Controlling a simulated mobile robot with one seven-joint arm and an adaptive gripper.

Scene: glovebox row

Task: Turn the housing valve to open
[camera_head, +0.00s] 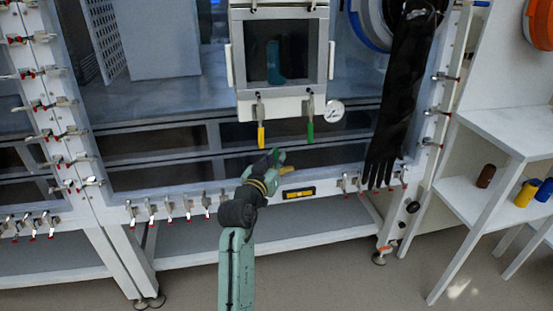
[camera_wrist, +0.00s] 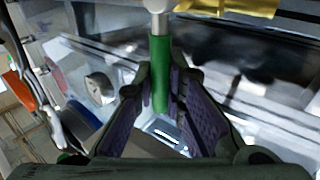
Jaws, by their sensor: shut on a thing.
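In the wrist view, a green handle sleeve (camera_wrist: 160,65) on a pale metal stem (camera_wrist: 157,5) lies between the two purple-padded fingers of my gripper (camera_wrist: 163,85), which are shut on it.
A round gauge (camera_head: 334,111) is right of the levers. A long black glove (camera_head: 393,100) hangs farther right. Toggle clamps (camera_head: 168,208) line the lower frame, with a yellow label (camera_head: 299,193) nearby. A white shelf (camera_head: 490,195) with small bottles stands at right.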

